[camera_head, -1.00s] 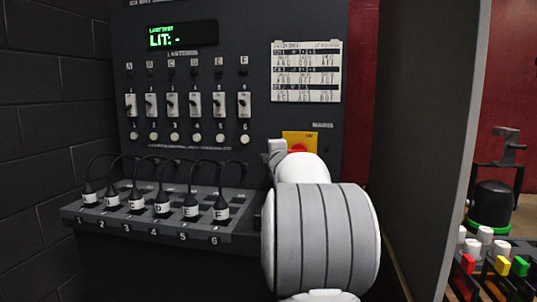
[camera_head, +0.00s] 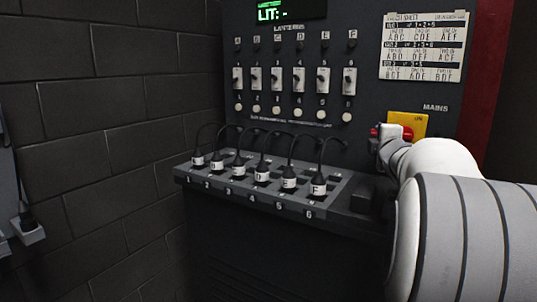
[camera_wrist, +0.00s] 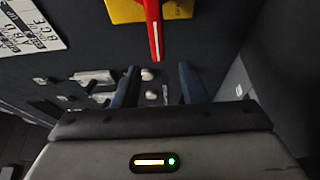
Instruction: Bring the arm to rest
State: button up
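My arm reaches in from the right of the head view. My gripper (camera_head: 384,146) is just in front of the yellow mains plate (camera_head: 409,123), partly hidden by my own arm. In the wrist view my gripper (camera_wrist: 158,70) has its two dark fingers apart with nothing between them. The red mains handle (camera_wrist: 153,25) points down from the yellow plate (camera_wrist: 180,9), its end just above the gap between the fingertips. I cannot tell whether the fingers touch it.
A dark lantern panel (camera_head: 350,20) carries switches and round buttons; its display (camera_head: 282,11) reads "LIT: -". A white chart (camera_head: 422,47) hangs at upper right. A ledge (camera_head: 336,187) below holds several cabled plugs. A brick wall (camera_head: 100,130) stands at left.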

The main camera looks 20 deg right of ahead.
jog(key=s+a+f+m+g+y+p, duration=0.1)
jog(key=s+a+m+g+y+p, duration=0.2)
jog(key=a+p, duration=0.45)
jog(key=s+a+f+m+g+p, duration=0.1)
jog(key=s+a+m+g+p, duration=0.3)
jog(key=a, duration=0.6)
jog(key=s+a+f+m+g+y+p, duration=0.2)
jog(key=s+a+p, duration=0.3)
jog(key=s+a, duration=0.3)
jog(key=s+a+f+m+g+y+p, duration=0.2)
jog(key=s+a+f+m+g+p, duration=0.1)
jog(key=s+a, duration=0.6)
jog(key=s+m+g+p, duration=0.1)
jog(key=s+p, duration=0.1)
jog(key=s, duration=0.1)
jog(key=shift+g+y, duration=0.3)
jog(key=shift+g, duration=0.1)
jog(key=shift+s, duration=0.1)
